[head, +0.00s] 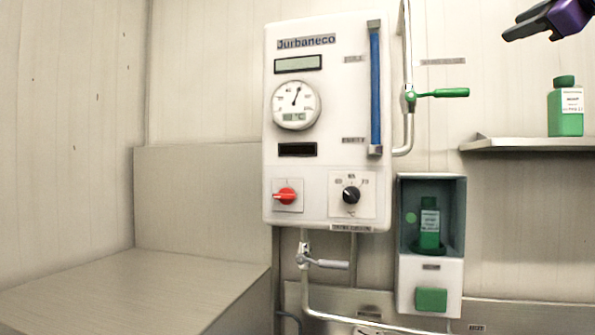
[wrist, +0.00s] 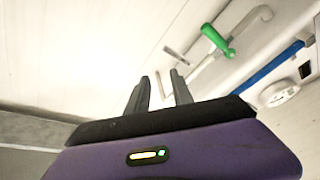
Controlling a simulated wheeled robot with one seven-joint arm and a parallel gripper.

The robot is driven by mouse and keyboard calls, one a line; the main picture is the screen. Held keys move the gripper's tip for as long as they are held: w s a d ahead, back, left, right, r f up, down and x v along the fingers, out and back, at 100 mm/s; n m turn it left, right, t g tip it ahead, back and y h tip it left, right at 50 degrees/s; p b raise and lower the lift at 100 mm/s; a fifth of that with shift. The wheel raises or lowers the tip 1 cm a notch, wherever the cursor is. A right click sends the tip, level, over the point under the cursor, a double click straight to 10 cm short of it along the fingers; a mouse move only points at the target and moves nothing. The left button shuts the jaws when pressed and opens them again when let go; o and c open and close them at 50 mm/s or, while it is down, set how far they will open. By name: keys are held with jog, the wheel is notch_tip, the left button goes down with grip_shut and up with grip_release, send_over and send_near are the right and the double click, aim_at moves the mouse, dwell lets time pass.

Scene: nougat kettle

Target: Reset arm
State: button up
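My gripper (head: 527,27) is at the top right of the head view, in front of the wall and above the shelf with a green bottle. It is partly cut off by the frame edge. In the wrist view its two dark fingers (wrist: 160,92) stand apart with nothing between them. The gripper is open and empty, and its fingers touch nothing that I can see.
A green bottle (head: 566,108) stands on the right shelf (head: 530,146). A white control panel (head: 330,110) is on the wall, beside a pipe with a green-handled valve (head: 445,93). A dispenser box (head: 430,285) below holds another green bottle (head: 429,222). A bare counter (head: 130,290) is at left.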

jog(key=w+d+f+m+t+h+b, duration=0.1)
jog(key=w+f+m+t, duration=0.15)
jog(key=f, duration=1.05)
jog(key=w+d+f+m+t+h, duration=0.1)
jog(key=w+f+m, duration=0.3)
jog(key=f, duration=0.8)
jog(key=s+a+f+m+h+b, duration=0.1)
jog(key=s+a+f+m, duration=0.25)
jog(key=f, duration=0.95)
jog(key=s+a+f+m+h, duration=0.2)
jog(key=s+f, duration=0.3)
jog(key=f, duration=0.8)
jog(key=s+a+f+m+g+b, duration=0.1)
jog(key=s+a+f, duration=0.3)
jog(key=s+f, duration=0.45)
jog(key=s+a+f, duration=0.5)
jog(key=s+f, duration=0.3)
jog(key=f, duration=0.2)
jog(key=s+a+f+n+g+y+b, duration=0.1)
jog(key=s+f, duration=0.4)
jog(key=s, duration=0.5)
jog(key=s+a+f+n+g+y, duration=0.1)
jog(key=s+a+f, duration=0.4)
jog(key=s, duration=0.6)
jog(key=s+a+f+n+g+y+b, duration=0.1)
jog(key=s+f+g, duration=0.4)
jog(key=s, duration=0.5)
jog(key=shift+s+a+y+b, duration=0.2)
jog(key=shift+a+y+b, duration=0.1)
jog(key=shift+a+y, duration=0.55)
